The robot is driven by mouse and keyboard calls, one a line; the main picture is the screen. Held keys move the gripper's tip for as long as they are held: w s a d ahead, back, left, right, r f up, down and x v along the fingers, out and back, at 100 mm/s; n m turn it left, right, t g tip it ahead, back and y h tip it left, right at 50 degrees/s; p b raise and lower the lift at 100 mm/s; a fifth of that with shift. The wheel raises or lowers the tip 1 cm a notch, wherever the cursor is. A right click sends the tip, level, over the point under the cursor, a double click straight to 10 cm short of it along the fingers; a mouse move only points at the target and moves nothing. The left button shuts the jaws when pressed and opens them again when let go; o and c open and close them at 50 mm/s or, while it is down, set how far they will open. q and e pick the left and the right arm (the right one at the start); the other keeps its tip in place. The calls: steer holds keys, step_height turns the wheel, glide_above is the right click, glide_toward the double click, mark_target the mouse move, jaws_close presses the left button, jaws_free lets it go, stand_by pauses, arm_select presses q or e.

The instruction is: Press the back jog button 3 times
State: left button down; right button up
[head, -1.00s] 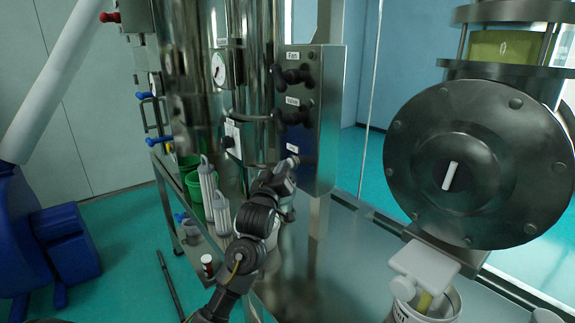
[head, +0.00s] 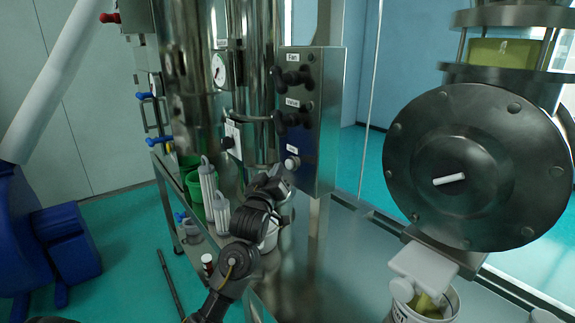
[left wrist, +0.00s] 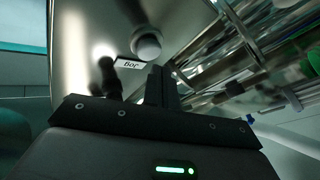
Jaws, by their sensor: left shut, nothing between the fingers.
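The jog button (head: 292,163) is a pale round knob low on the steel control panel (head: 325,120), under a small label. In the left wrist view the jog button (left wrist: 147,43) is a grey knob beside its "Jog" label (left wrist: 130,63), which appears upside down. My left gripper (head: 288,180) is shut and empty, just below the button in the head view. In the left wrist view its dark closed fingers (left wrist: 160,85) point toward the button, with the tips close to it. The button looks uncovered. My right gripper is in neither view.
Dark "Fan" (head: 292,77) and "Valve" (head: 291,117) knobs sit above the button. A steel column stands to the left. A large round flange (head: 480,165) with a white bar is at right, above a white container (head: 428,305). Bare steel table lies between.

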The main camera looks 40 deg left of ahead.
arm_select(q)
steer(key=shift+s, duration=0.1)
steer(key=shift+s+a+p, duration=0.25)
steer(key=shift+s+p, duration=0.05)
steer(key=shift+s, duration=0.45)
steer(key=shift+s+a+p, duration=0.2)
steer(key=shift+s+p, duration=0.05)
steer(key=shift+s, duration=0.55)
steer(key=shift+s+a+p, duration=0.25)
steer(key=shift+s+p, duration=0.05)
steer(key=shift+s, duration=0.45)
